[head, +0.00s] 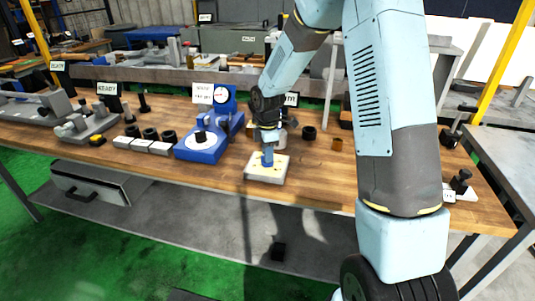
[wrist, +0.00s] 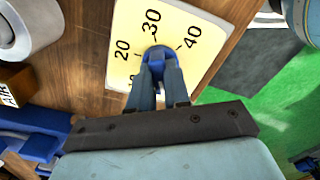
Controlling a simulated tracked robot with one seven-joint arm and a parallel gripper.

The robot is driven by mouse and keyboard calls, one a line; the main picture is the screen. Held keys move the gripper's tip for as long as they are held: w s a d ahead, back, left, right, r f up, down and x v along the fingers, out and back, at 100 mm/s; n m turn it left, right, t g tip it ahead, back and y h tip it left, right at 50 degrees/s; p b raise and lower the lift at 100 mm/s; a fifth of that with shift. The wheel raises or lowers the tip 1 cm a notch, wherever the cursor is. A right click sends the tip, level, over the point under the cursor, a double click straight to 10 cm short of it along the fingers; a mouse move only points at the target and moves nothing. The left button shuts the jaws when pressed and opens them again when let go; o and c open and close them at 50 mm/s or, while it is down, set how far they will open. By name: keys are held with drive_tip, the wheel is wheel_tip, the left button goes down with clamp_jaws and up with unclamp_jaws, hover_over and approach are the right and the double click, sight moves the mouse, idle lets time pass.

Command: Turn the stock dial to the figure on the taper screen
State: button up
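The stock dial is a pale square plate (head: 252,172) with a blue knob, near the front edge of the bench. In the wrist view the plate (wrist: 128,32) carries the figures 20, 30 and 40, and another figure is partly hidden. The blue knob (wrist: 157,55) sits between my fingertips. My gripper (wrist: 158,68) reaches down and its two fingers close in on the knob from both sides. My gripper (head: 267,157) hides much of the dial in the head view. The knob's pointer cannot be made out. I cannot make out a readable taper screen figure.
A grey cylinder (wrist: 25,28) is close by in the wrist view. Bare wood lies right of the dial.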

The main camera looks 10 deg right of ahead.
clamp_jaws()
drive_tip(key=shift+m, duration=0.3)
drive_tip(key=m, duration=1.3)
drive_tip(key=shift+r, duration=0.1)
drive_tip(key=m, duration=0.5)
drive_tip(key=shift+m, duration=0.4)
drive_tip(key=m, duration=0.4)
drive_tip(key=shift+w, duration=0.1)
drive_tip(key=shift+m, duration=0.3)
